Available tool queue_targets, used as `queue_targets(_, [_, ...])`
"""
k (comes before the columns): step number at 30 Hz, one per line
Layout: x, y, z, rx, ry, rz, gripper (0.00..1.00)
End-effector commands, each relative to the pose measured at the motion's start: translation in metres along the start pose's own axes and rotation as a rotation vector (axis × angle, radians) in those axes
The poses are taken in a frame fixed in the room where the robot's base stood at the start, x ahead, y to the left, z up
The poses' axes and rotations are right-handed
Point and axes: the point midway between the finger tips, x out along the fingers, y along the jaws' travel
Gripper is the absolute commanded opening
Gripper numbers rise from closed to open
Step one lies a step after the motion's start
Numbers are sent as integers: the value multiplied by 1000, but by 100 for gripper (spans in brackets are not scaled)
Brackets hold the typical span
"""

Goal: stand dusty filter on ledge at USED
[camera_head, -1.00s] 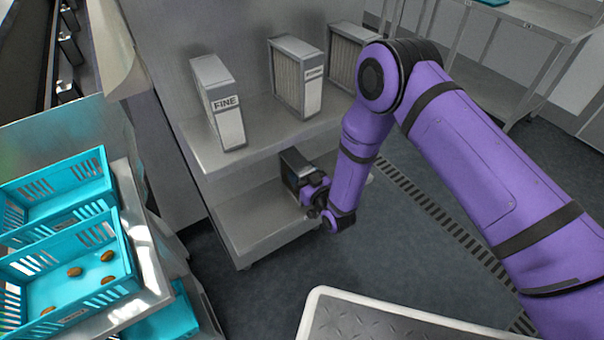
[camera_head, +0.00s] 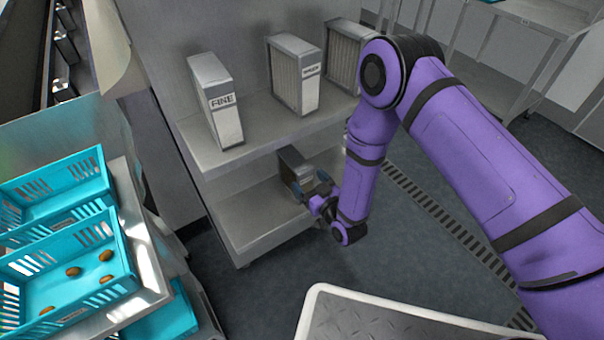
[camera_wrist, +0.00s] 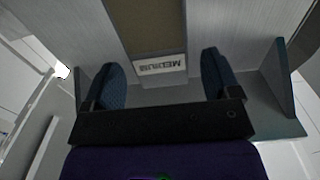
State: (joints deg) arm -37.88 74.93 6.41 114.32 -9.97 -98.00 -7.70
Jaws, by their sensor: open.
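A filter (camera_head: 290,160) stands on the lower ledge (camera_head: 262,213) of the shelf unit, partly hidden by my gripper (camera_head: 311,190). In the wrist view the filter shows a brown face (camera_wrist: 157,27) and a pale label reading MEDIUM, upside down (camera_wrist: 160,65). My gripper is open, with one finger on each side of the label and a gap visible on both sides. It is at the front of the filter, low by the ledge. I see no USED marking in either view.
On the upper shelf stand a filter marked FINE (camera_head: 216,98), a second labelled filter (camera_head: 296,75) and a third (camera_head: 345,55) partly behind my arm. Teal crates (camera_head: 75,255) holding dates are at the left. The left part of the lower ledge is bare.

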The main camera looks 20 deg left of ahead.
Motion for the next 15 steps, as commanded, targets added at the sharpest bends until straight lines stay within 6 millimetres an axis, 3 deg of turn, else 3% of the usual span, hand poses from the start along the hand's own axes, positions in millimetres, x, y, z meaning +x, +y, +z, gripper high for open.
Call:
queue_targets(7, [-47,0,1,1,-4,0,83])
queue_targets(15, [-69,0,0,0,-1,-1,83])
